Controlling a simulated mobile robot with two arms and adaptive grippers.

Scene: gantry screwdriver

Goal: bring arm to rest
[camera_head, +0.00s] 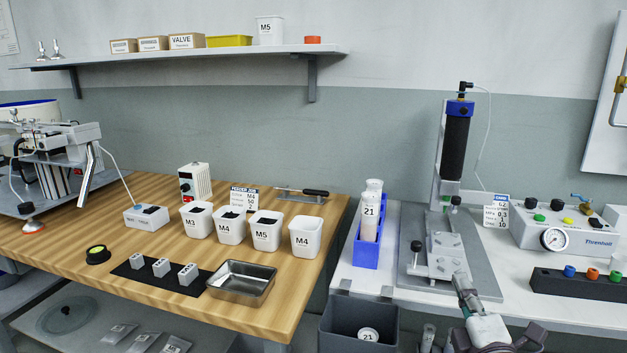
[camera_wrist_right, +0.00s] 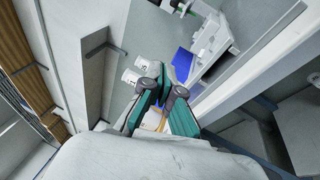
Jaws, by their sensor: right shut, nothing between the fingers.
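My right gripper (camera_head: 487,328) is at the bottom edge of the head view, right of centre, in front of the white bench (camera_head: 360,278) and its screwdriving fixture (camera_head: 442,250). Only part of it shows there, in pale grey, teal and dark pieces. In the right wrist view the gripper (camera_wrist_right: 161,82) has its dark, teal-sided fingers closed together with nothing between them. The fixture, with its black upright screwdriver (camera_head: 456,145), stands apart behind the gripper. My left gripper is not in view.
A grey bin (camera_head: 340,335) with a white item labelled 21 is left of the gripper. A blue rack (camera_head: 366,247) holds white bottles. A control box (camera_head: 565,235) and dark bit holder (camera_head: 580,285) are right. The wooden table (camera_head: 270,318) is left.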

